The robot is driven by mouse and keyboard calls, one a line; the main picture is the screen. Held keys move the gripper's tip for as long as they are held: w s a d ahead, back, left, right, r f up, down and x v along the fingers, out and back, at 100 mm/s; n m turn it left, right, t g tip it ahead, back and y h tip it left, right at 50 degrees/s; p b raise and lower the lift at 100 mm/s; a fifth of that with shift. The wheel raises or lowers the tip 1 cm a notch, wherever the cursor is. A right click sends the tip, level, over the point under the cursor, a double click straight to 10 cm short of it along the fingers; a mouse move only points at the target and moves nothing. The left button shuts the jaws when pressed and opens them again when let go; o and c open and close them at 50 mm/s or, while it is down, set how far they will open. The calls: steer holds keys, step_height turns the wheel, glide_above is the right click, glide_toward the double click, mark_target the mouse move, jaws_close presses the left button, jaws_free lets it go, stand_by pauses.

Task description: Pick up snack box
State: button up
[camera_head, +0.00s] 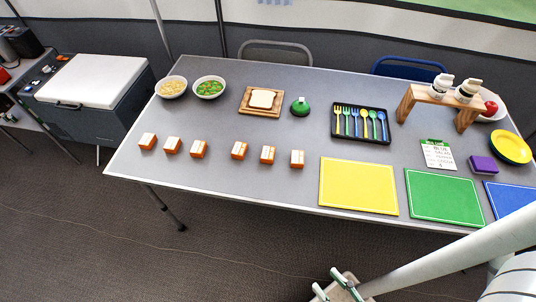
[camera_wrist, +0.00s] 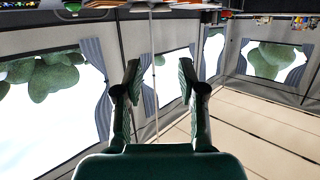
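Several small orange boxes with white bands, likely the snack boxes, stand along the near left part of the grey table (camera_head: 300,205). They form two groups of three: a left group with a middle box (camera_head: 172,145), and a right group with a middle box (camera_head: 268,155). My gripper (camera_head: 331,284) is low at the bottom of the head view, in front of the table's near edge and apart from the boxes. In the wrist view my gripper (camera_wrist: 159,75) is open, with nothing between its fingers. No snack box can be made out in that view.
A yellow mat (camera_head: 358,186), green mat (camera_head: 444,199) and blue mat (camera_head: 512,200) lie along the near right. Behind are two bowls, bread on a board (camera_head: 261,101), a cutlery tray (camera_head: 360,125) and a wooden stand (camera_head: 404,104). A cooler (camera_head: 95,95) stands left.

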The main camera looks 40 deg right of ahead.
steer(key=o, duration=0.7)
steer(key=shift+w, duration=0.25)
steer(key=w+d+r+m+t+h, duration=0.1)
steer(key=w+d+m+t+h, duration=0.2)
steer(key=w+m, duration=0.6)
steer(key=m+t, duration=0.1)
steer(key=m, duration=0.1)
steer(key=shift+w+d+r+m, duration=0.2)
steer(key=shift+w+d+m, duration=0.05)
steer(key=shift+d+m, duration=0.15)
steer(key=m+g+h, duration=0.7)
steer(key=m+g, duration=0.2)
steer(key=m, duration=2.4)
glide_toward(268, 154)
steer(key=shift+w+r, duration=0.1)
steer(key=shift+w, duration=0.1)
steer(key=shift+x, duration=5.35)
